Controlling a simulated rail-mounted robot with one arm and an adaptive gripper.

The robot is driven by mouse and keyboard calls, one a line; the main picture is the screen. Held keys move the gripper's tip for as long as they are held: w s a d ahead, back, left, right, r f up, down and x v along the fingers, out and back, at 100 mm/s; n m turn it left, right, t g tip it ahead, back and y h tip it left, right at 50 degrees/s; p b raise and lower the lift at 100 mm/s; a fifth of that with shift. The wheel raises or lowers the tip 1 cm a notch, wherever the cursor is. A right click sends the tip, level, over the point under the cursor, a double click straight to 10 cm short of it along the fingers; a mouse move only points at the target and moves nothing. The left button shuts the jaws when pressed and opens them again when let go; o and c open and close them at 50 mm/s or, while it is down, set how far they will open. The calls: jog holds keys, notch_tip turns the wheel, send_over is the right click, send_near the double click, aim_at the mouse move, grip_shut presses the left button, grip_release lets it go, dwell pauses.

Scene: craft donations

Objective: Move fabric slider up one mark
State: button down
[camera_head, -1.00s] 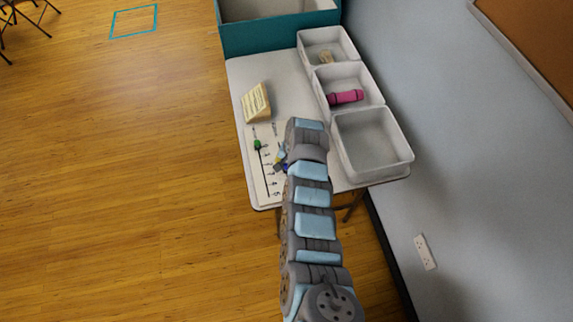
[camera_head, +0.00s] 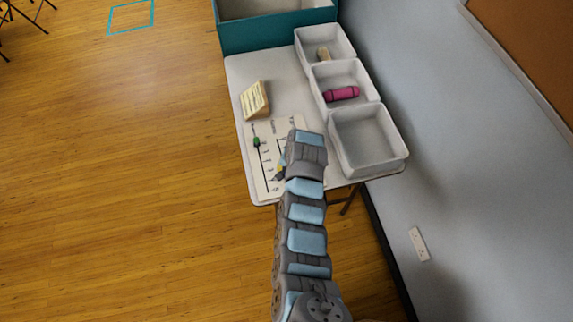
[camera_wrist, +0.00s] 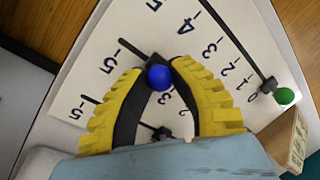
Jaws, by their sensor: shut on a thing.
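A pale scale board (camera_head: 262,180) with printed numbers and dark slots lies on the table. Its blue knob (camera_wrist: 160,77) sits between the two yellow fingers of my gripper (camera_wrist: 156,88), which is shut on it. The blue knob's dark slider base is near the 5 end of its slot; its exact mark is unclear. A green knob (camera_wrist: 285,96) stands at the 0 of another slot, and also shows in the head view (camera_head: 256,142). A third dark slider piece (camera_wrist: 162,133) shows between the fingers. The slot labels are too small to read. My arm hides the blue knob in the head view.
A wooden block with a written card (camera_head: 254,99) stands behind the board. Three white bins line the wall side: one with a small tan item (camera_head: 323,53), one with a pink roll (camera_head: 342,94), and an empty one (camera_head: 400,155). A teal box (camera_head: 275,36) is behind.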

jog(key=c, duration=0.9)
grip_release()
jog(key=shift+o, duration=0.2)
notch_tip(320, 180, up, 12)
jog(key=d, duration=0.2)
jog(key=shift+s, duration=0.4)
jog(key=shift+f, duration=0.1)
